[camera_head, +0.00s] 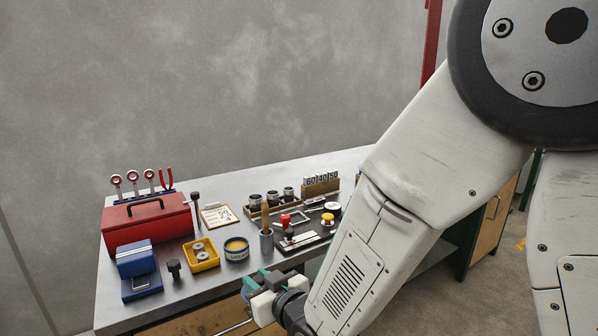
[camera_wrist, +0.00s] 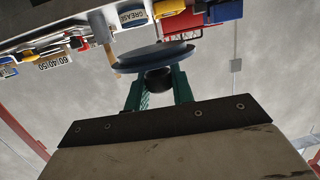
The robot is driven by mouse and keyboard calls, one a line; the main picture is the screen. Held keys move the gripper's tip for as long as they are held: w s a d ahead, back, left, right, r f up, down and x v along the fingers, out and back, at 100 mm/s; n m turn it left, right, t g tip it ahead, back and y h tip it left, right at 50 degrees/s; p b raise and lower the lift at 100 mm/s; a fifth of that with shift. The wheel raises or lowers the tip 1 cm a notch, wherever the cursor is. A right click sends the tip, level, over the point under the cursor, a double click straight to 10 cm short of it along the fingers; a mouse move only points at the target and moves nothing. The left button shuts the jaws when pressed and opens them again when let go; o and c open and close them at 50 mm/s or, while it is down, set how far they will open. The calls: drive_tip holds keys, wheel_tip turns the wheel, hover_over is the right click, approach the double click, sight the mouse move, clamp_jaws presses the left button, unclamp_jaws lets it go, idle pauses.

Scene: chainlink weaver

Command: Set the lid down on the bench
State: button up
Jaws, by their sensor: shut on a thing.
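The lid (camera_wrist: 155,57) is a round blue-grey disc with a dark knob, seen edge-on in the wrist view. My gripper (camera_wrist: 160,84) has green fingers, shut on the lid's knob. In the head view my gripper (camera_head: 264,281) is at the front edge of the bench (camera_head: 165,300), and I cannot make out the lid there. The wrist view is upside down, with the bench at its top; the lid appears apart from it. The open grease tin (camera_head: 236,249) stands on the bench with yellow contents; its label shows in the wrist view (camera_wrist: 132,15).
A red toolbox (camera_head: 147,222), blue box (camera_head: 138,270), yellow tray (camera_head: 201,254) and dark knob-like piece (camera_head: 174,269) stand at the left. A brush pot (camera_head: 266,241) and stamp tray (camera_head: 302,240) stand right of the tin. Small bare patches lie along the front edge.

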drive_tip(key=w+d+f+m+t+h, duration=0.1)
drive_tip(key=w+d+f+m+h, duration=0.15)
drive_tip(key=w+d, duration=0.35)
drive_tip(key=w+d+f+m+t+h, duration=0.1)
drive_tip(key=w+d+f+h, duration=0.2)
drive_tip(key=d, duration=0.5)
drive_tip(key=w+d+f+m+t+h, duration=0.1)
drive_tip(key=w+d+f+m+h, duration=0.15)
drive_tip(key=d, duration=0.85)
drive_tip(key=w+d+f+m+h, duration=0.15)
drive_tip(key=d+f, duration=0.25)
drive_tip(key=d, duration=0.6)
drive_tip(key=s+f, duration=0.5)
drive_tip(key=f, duration=0.2)
drive_tip(key=shift+s, duration=0.15)
drive_tip(key=shift+d+r, duration=0.1)
